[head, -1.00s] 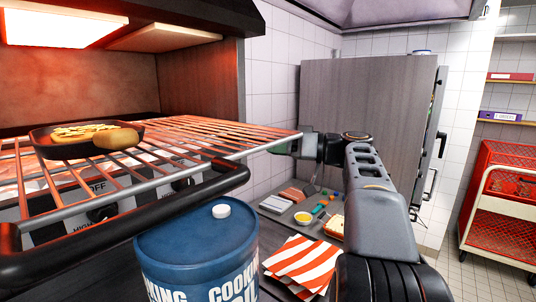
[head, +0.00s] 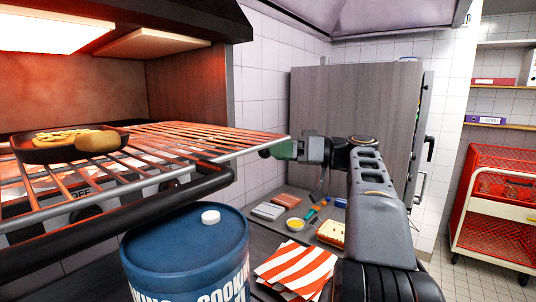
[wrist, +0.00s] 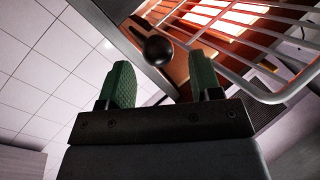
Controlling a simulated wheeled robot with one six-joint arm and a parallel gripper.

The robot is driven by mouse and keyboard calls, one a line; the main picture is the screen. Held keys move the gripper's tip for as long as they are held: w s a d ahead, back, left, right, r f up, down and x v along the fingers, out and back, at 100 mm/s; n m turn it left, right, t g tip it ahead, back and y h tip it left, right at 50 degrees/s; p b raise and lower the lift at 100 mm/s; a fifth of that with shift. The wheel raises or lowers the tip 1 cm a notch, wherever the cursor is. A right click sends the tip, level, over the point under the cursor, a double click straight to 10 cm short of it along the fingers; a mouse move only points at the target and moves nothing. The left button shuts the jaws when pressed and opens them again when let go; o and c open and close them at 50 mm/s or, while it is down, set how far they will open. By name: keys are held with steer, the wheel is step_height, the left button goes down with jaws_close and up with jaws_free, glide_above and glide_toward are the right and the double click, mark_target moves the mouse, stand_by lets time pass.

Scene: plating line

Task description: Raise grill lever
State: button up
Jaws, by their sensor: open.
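The grill lever shows in the wrist view as a black ball knob (wrist: 158,50) on a dark rod. The knob lies between the lines of my two green fingers, at or just beyond their tips. Whether either finger touches it I cannot tell. In the head view the dark knob (head: 264,153) shows just left of my fingers, beside the right end of the grill rack. My gripper (wrist: 161,72) is open and empty; in the head view (head: 280,150) it points left towards the knob. The rod is mostly hidden in the head view.
The wire rack (head: 190,145) with a black front handle (head: 190,192) bears a dark pan (head: 30,150) of food under the glowing heater. A blue oil drum (head: 185,245) stands below. Trays, a striped paper (head: 297,265) and a red trolley (head: 500,200) are to the right.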

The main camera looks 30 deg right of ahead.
steer(key=b+v, duration=0.1)
steer(key=v, duration=0.9)
steer(key=shift+s, duration=0.1)
